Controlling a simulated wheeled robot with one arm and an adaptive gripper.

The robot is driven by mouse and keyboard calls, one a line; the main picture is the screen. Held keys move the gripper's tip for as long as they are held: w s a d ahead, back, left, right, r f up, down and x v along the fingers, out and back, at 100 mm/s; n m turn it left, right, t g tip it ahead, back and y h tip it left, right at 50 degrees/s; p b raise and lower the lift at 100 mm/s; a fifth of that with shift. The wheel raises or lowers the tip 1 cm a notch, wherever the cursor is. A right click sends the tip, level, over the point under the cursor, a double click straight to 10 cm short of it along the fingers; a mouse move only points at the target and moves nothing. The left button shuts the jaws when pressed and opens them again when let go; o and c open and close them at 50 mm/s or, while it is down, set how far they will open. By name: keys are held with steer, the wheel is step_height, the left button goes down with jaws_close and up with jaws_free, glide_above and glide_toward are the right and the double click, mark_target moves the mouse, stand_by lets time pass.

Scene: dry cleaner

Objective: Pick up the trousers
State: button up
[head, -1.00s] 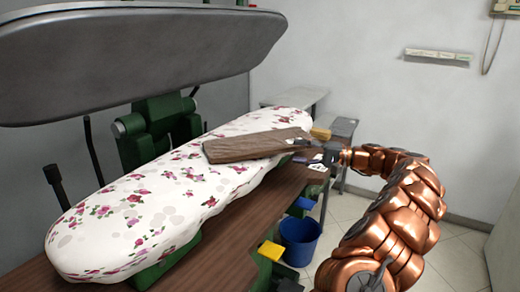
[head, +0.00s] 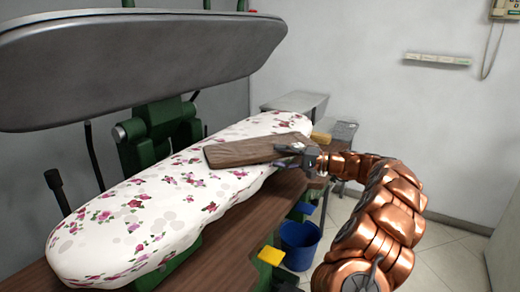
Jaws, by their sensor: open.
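My gripper (head: 284,154) is open at the right end of the trousers, by the board's right edge. Its fingers overlap that end in the view. I cannot tell whether they touch the cloth or have it between them.
The grey upper press plate (head: 140,65) hangs above the board on the left. A brown wooden table (head: 235,228) runs below the board. A blue bucket (head: 299,245) stands on the floor to the right. A grey side table (head: 295,103) stands behind.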

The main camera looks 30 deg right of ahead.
steer(key=shift+c, duration=0.3)
jaws_close()
stand_by(0.3)
